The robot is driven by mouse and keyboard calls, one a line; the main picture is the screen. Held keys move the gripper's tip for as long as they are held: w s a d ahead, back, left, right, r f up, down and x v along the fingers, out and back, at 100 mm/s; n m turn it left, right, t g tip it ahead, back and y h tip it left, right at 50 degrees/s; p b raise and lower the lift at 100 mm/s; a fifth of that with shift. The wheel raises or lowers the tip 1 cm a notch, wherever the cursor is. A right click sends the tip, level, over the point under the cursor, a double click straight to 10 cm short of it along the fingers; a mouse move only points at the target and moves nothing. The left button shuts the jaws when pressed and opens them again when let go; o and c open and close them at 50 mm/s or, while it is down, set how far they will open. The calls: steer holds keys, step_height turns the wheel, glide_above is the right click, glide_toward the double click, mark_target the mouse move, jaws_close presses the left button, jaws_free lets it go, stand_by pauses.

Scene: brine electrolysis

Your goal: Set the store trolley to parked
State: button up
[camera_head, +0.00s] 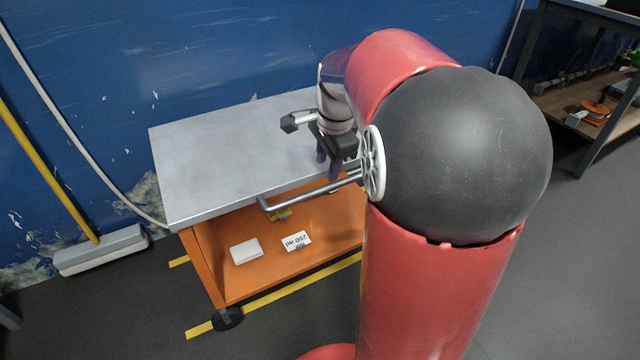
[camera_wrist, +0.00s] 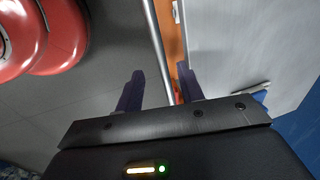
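The store trolley (camera_head: 215,165) has a grey metal top, an orange body and dark castors, and stands by the blue wall. Its grey handle bar (camera_head: 310,193) runs along the near side. In the wrist view the bar (camera_wrist: 158,50) passes between my fingers, next to the orange edge and grey top (camera_wrist: 250,50). My gripper (camera_head: 328,168) is open, with its dark purple fingers pointing down at the bar's right part; its fingers also show in the wrist view (camera_wrist: 160,88). I cannot tell whether they touch the bar. My arm hides the trolley's right end.
Yellow floor lines (camera_head: 285,289) run beside and under the trolley. A dark shelf (camera_head: 560,110) stands at right. Floor at far right is clear.

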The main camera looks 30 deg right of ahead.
mark_target(324, 187)
steer(key=f, duration=0.2)
steer(key=w+f, duration=0.1)
steer(key=f, duration=0.1)
steer(key=f+b, duration=0.1)
steer(key=f, duration=0.2)
steer(key=shift+w, duration=0.15)
steer(key=shift+c, duration=0.4)
jaws_close()
